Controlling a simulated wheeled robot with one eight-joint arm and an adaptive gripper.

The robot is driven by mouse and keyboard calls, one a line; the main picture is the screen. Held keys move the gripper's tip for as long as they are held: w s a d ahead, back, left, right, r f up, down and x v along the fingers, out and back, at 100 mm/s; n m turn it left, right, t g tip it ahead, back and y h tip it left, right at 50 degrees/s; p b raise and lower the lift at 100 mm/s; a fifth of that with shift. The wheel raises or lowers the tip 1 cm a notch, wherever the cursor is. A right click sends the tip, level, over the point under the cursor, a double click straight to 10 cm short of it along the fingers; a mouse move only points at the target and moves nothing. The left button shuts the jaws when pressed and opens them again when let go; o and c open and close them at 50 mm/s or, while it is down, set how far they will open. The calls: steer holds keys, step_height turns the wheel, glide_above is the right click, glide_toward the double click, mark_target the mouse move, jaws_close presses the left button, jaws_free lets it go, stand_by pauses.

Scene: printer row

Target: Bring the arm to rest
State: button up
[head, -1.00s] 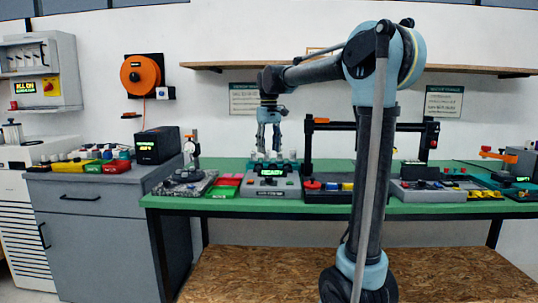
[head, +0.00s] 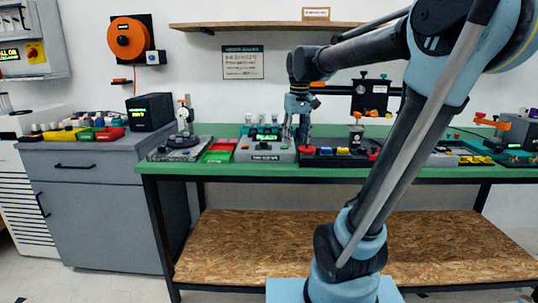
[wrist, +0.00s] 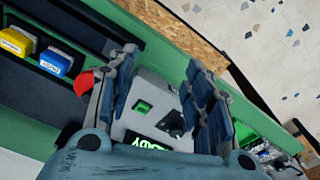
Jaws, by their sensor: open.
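My gripper (head: 298,136) is open with nothing between its fingers, its fingers pointing down over the green workbench. In the head view it overlaps the right end of a grey unit (head: 262,152). In the wrist view the open fingers (wrist: 165,65) flank this unit (wrist: 152,88), which has a lit green display, a green button and a black knob. The gripper hides part of it. I cannot tell how high the fingertips are or whether they touch anything. My arm bends at the elbow at the upper right.
Beside the grey unit is a dark tray (head: 335,160) with yellow and blue blocks (wrist: 57,60). A red part (wrist: 85,80) shows near one finger. A stand (head: 184,125) and red and green trays (head: 218,151) are to the left. A wooden shelf (head: 250,26) runs above.

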steer(key=s+d+f+m, duration=0.1)
steer(key=s+d+f, duration=0.2)
steer(key=s+f, duration=0.3)
steer(key=s+d+f+m+t, duration=0.1)
steer(key=s+d+f, duration=0.2)
steer(key=s+f, duration=0.4)
steer(key=s+d+f+m, duration=0.1)
steer(key=s+d+f, duration=0.2)
steer(key=s+f, duration=0.3)
step_height(320, 180, down, 3)
steer(key=shift+s+d+r+m, duration=0.1)
steer(key=shift+s+d+m, duration=0.15)
steer(key=shift+s+m, duration=0.15)
jaws_close()
steer(key=shift+w+f, duration=0.25)
steer(key=shift+w, duration=0.25)
